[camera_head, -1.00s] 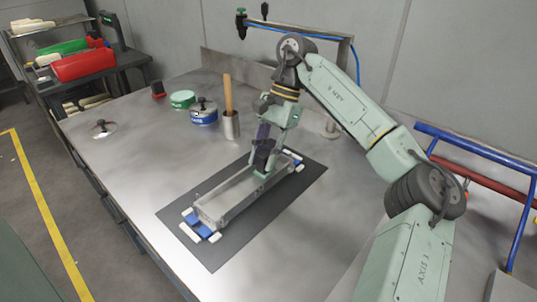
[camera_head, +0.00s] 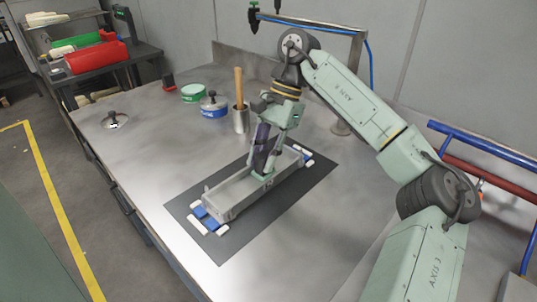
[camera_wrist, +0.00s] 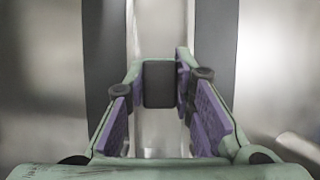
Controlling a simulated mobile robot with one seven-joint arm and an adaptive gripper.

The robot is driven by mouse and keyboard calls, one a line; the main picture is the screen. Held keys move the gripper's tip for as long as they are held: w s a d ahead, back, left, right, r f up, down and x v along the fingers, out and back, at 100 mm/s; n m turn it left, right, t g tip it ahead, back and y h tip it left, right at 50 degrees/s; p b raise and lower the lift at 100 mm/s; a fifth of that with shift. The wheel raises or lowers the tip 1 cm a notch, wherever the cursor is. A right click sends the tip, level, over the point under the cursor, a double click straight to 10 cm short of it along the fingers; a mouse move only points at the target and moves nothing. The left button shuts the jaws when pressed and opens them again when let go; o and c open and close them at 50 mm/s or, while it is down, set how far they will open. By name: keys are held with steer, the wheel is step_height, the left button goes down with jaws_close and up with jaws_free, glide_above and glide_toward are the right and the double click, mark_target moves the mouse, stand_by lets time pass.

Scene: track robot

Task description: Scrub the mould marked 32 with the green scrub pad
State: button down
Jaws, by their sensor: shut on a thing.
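A long grey metal mould (camera_head: 232,203) like a shallow trough lies on a dark mat; it also shows as a pale strip in the wrist view (camera_wrist: 160,30). I cannot read a number on it. My gripper (camera_head: 264,160) points down over the mould's middle to far part, shut on the green scrub pad (camera_head: 263,177) by its dark handle (camera_wrist: 159,84). The pad is low at the mould's top or inside; contact is not clear. The purple finger pads (camera_wrist: 160,100) flank the handle, and the gripper hides part of the mould.
Blue and white blocks (camera_head: 207,219) sit at the mould's near end, others (camera_head: 302,152) at its far end. The dark mat (camera_head: 235,242) lies beneath. The bench's left is mostly clear.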

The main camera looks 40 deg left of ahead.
steer(key=shift+s, duration=0.15)
steer(key=shift+s+a+b, duration=0.2)
steer(key=shift+s+b, duration=0.1)
steer(key=shift+s, duration=0.7)
steer(key=shift+r, duration=0.15)
steer(key=r+p, duration=0.5)
steer(key=r, duration=0.3)
steer(key=shift+w+p, duration=0.2)
steer(key=shift+p, duration=0.15)
steer(key=shift+f, duration=0.1)
